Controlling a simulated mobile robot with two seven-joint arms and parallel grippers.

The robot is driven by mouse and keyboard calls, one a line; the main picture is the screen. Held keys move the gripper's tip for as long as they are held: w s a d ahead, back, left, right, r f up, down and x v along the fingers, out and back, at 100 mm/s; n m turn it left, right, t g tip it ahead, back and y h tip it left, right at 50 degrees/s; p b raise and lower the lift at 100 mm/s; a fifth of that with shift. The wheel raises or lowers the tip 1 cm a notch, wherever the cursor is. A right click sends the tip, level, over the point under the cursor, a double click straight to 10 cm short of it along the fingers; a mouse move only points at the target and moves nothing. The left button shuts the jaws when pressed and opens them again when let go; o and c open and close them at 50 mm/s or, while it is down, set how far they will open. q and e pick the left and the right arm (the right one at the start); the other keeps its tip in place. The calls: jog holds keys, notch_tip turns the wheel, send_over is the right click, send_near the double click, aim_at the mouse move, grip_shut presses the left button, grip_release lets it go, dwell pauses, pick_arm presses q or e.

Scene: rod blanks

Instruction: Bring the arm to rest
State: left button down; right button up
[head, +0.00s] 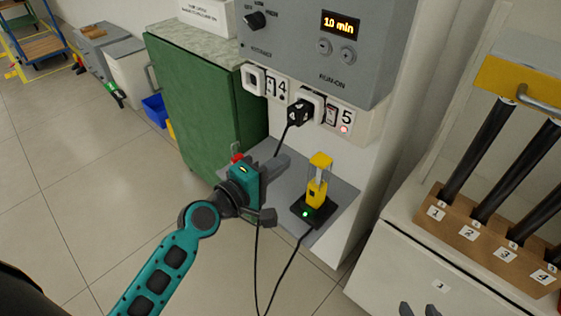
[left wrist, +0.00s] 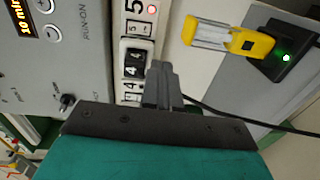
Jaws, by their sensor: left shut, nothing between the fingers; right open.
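My left arm (head: 165,265), teal with dark joints, reaches in from the lower left. Its left gripper (head: 282,163) is shut and empty, in front of the wall panel and to the left of a yellow handheld device (head: 319,180). In the left wrist view the closed fingers (left wrist: 163,84) point toward the numbered sockets and hold nothing.
The yellow device stands in a black charging base (head: 314,211) with a green light, on a grey shelf (head: 345,196). A black plug (head: 299,113) sits in a socket; cables hang nearby. A green cabinet (head: 195,105) stands behind. Dark rods (head: 478,150) stand at right.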

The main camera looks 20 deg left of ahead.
pick_arm(q)
jog(key=s+f+m+g+y+p, duration=0.3)
jog(key=s+f+m+g+p, duration=0.2)
jog(key=s+m, duration=1)
notch_tip(320, 180, down, 5)
jog(key=shift+d+r+m+y+p, duration=0.2)
jog(key=shift+d+m+y+p, duration=0.1)
jog(key=shift+m+p, duration=0.65)
pick_arm(e)
jog(key=shift+h, duration=0.3)
jog(key=d+r, duration=0.1)
jog(key=r, duration=0.1)
jog(key=s+d+r, duration=0.1)
jog(key=shift+s+d+r, duration=0.2)
jog(key=shift+r, duration=0.2)
